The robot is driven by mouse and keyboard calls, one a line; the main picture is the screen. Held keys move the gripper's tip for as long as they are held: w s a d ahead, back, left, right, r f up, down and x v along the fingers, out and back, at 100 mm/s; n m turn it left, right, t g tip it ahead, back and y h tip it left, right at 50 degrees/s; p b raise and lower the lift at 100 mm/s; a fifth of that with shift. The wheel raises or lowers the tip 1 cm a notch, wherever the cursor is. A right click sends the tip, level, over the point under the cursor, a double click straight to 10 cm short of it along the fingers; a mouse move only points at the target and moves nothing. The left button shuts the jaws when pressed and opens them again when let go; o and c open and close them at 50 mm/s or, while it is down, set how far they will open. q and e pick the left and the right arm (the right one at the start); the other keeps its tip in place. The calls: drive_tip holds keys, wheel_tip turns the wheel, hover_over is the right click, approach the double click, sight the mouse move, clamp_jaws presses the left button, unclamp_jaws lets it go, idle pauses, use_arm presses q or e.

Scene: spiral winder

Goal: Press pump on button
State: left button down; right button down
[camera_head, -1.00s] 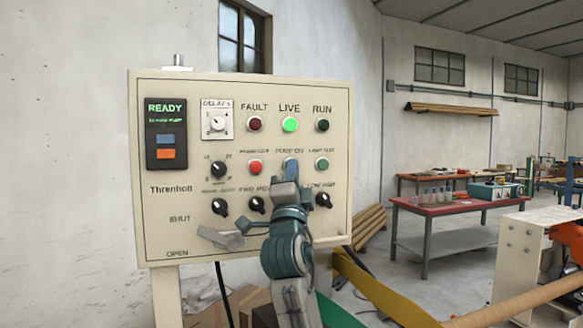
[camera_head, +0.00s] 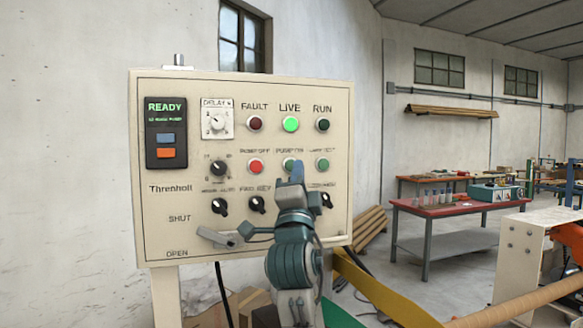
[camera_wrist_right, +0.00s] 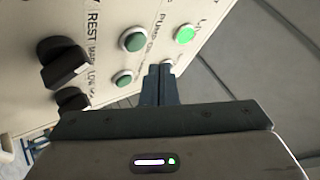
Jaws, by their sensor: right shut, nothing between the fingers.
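The pump-on button (camera_head: 289,163) is a green button in the second row of the beige control panel, below the lit LIVE lamp. In the head view, my right gripper's fingertips (camera_head: 297,172) stand just right of it and lower, covering part of its surroundings. In the right wrist view the panel appears turned sideways, and the pump-on button (camera_wrist_right: 133,39) is unobstructed, up and left of my shut fingers (camera_wrist_right: 160,78). The fingers are together and hold nothing. They do not visibly touch the button. My left gripper is not in view.
The control panel (camera_head: 240,90) carries other buttons, including the red pump-off button (camera_head: 255,166) and the green lamp-test button (camera_head: 322,164). Black knobs (camera_head: 257,204) sit below, and a grey lever (camera_head: 220,238) sticks out at the lower edge. A red-topped table (camera_head: 440,206) stands at right.

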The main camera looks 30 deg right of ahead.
drive_tip(key=s, duration=0.3)
drive_tip(key=shift+s+a, duration=0.1)
drive_tip(key=shift+a, duration=0.25)
idle(0.6)
